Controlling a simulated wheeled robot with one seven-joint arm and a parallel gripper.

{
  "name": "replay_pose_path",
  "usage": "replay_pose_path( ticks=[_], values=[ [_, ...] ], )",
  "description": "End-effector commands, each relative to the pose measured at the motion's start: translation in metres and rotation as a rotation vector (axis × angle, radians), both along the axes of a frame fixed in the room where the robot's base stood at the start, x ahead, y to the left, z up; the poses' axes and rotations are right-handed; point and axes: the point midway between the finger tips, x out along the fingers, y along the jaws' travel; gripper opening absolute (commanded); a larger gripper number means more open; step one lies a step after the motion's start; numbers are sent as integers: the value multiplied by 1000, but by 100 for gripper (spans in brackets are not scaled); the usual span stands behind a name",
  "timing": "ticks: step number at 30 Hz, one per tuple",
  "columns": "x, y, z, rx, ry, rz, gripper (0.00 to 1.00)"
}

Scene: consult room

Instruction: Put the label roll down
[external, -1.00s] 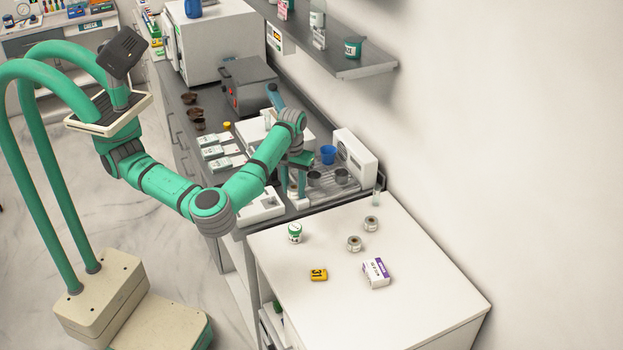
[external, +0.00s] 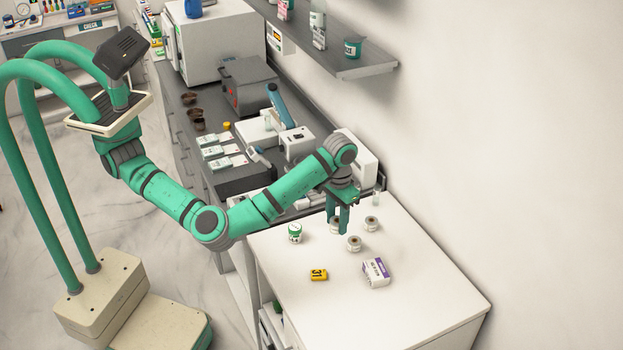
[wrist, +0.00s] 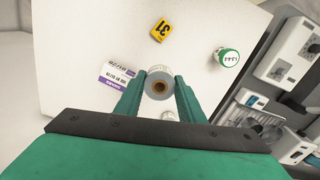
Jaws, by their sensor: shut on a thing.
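My gripper (external: 338,222) is over the far left part of the white table top (external: 420,285), its fingers pointing down. It is shut on a label roll (wrist: 158,84), a pale ring with a brown core, which shows between the fingertips in the wrist view. In the external view the held roll (external: 334,226) is partly covered by the fingers; I cannot tell whether it touches the table. Two similar rolls stand on the table close by: one (external: 371,224) to the right of my gripper, one (external: 354,244) nearer the camera.
A green-and-white tub (external: 295,233) stands left of my gripper. A yellow block marked 31 (external: 318,275) and a white-purple box (external: 376,272) lie nearer the camera. The table's near right part is clear. The grey counter (external: 245,180) holding equipment adjoins at the back.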

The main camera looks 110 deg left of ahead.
Motion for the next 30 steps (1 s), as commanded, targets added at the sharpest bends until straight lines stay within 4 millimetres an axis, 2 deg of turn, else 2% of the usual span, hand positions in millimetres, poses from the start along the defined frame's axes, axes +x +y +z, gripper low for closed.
replay_pose_path(
  ticks=[3, 11, 15, 21, 30],
  values=[
    [22, 5, -11, 3, 4, -1, 13],
    [64, 9, -28, -2, 1, -1, 13],
    [84, 11, -52, -2, 0, -1, 13],
    [102, 14, -75, 0, 2, 1, 13],
    [112, 16, -86, 0, 0, 2, 13]
  ],
)
